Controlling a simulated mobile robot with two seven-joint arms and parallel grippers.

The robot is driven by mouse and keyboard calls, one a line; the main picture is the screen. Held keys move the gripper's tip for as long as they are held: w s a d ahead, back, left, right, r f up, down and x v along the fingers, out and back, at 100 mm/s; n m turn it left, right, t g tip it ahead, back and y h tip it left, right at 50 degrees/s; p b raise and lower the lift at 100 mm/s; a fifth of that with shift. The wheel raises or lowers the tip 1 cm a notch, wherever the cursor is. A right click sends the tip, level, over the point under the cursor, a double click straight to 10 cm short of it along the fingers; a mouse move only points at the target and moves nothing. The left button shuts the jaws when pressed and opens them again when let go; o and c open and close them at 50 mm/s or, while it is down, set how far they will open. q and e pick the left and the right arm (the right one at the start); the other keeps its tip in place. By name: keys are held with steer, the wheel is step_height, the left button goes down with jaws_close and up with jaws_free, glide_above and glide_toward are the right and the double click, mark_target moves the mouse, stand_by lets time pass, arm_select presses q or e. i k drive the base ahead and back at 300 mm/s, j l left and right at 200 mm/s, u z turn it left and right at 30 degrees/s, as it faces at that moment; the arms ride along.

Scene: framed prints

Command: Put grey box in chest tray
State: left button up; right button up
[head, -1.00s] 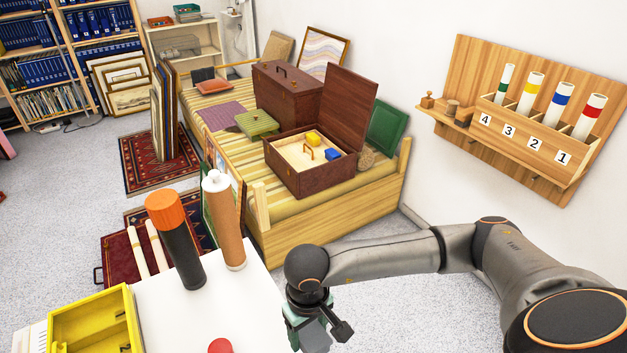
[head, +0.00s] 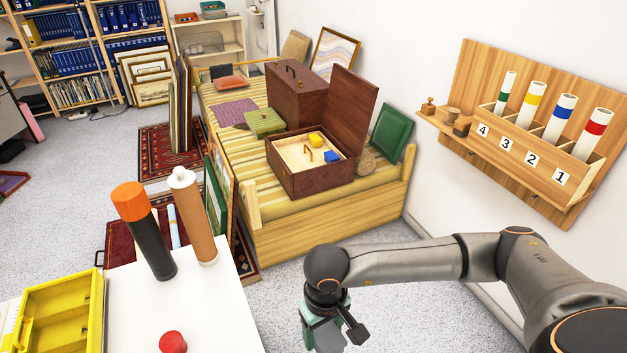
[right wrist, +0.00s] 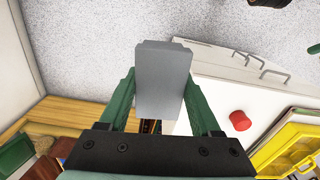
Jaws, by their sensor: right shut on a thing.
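The grey box (right wrist: 163,80) is held between the two green fingers of my right gripper (head: 322,332), which is shut on it. In the head view the gripper hangs low at the bottom, over the floor, and only a small part of the box shows. The open brown chest (head: 312,181) stands on the striped bench, its lid raised at the back right. Its pale tray (head: 293,154) holds a yellow block (head: 315,139), a blue block (head: 332,157) and a small orange-brown handle-like piece. The gripper is well apart from the chest, on its near side. My left gripper is not in view.
A white table (head: 215,318) at lower left bears a black tube with an orange cap (head: 148,232), a brown tube (head: 194,217), a red cap (head: 173,342) and a yellow box (head: 62,310). The wooden bench end (head: 330,221) rises before the chest. A wall rack (head: 540,140) is at right.

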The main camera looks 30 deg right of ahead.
mark_target(290, 155)
steer(key=l+u, duration=0.1)
steer(key=l, duration=0.7)
steer(key=i+l+u, duration=0.1)
steer(key=l, duration=0.25)
steer(key=i+l, duration=0.1)
steer(key=l, duration=0.3)
steer(key=i+l+u, duration=0.1)
steer(key=i+l, duration=0.3)
steer(key=i+l+u, duration=0.15)
steer(key=i+l, duration=0.2)
steer(key=l, duration=0.15)
steer(key=i+l+u, duration=0.1)
steer(key=i+l, duration=0.25)
steer(key=l, duration=0.15)
steer(key=i+l+u, duration=0.15)
steer(key=i+l, duration=0.85)
